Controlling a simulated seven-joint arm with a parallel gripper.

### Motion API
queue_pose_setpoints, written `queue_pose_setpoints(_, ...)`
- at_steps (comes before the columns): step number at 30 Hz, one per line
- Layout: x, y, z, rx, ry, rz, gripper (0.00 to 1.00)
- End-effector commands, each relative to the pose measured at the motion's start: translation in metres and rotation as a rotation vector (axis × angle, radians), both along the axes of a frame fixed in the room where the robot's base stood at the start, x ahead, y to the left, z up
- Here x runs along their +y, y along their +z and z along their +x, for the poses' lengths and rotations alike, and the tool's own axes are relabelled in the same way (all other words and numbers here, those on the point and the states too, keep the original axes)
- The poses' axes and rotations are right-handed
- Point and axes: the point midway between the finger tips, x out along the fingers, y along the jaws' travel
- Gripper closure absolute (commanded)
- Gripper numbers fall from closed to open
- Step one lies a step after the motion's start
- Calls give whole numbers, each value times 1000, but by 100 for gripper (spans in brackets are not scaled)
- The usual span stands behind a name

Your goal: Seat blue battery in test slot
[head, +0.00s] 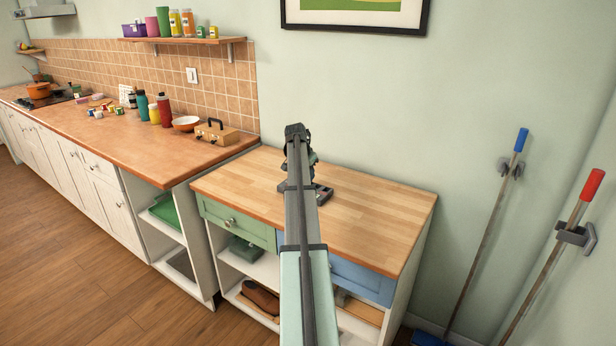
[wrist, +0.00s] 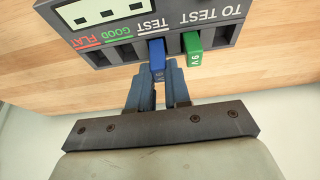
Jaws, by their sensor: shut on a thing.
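The battery tester (wrist: 160,20) is a dark grey box with slots labelled FLAT, GOOD, TEST and TO TEST. In the head view the tester (head: 322,194) lies on the wooden worktop, partly hidden by my arm. The blue battery (wrist: 157,55) is held between the fingers of my gripper (wrist: 158,82). Its far end is at the slot beside the TEST label; I cannot tell how deep it sits. A green 9V battery (wrist: 193,50) stands in the TO TEST slot, just right of the blue one. In the head view my arm hides the fingers and the blue battery.
The wooden worktop (head: 375,220) is clear to the right of the tester. Two long-handled tools, one blue-gripped (head: 521,140) and one red-gripped (head: 592,185), hang on the right wall.

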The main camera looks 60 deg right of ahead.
Motion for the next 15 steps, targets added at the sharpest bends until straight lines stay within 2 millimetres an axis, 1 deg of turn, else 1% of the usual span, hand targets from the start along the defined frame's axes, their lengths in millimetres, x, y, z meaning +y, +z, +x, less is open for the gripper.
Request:
queue_pose_setpoints(1, 1, -7, -1, 1, 0, 1, 100)
queue_pose_setpoints(3, 0, -11, 0, 1, 0, 1, 100)
queue_pose_setpoints(15, 0, -15, 0, 0, 0, 0, 100)
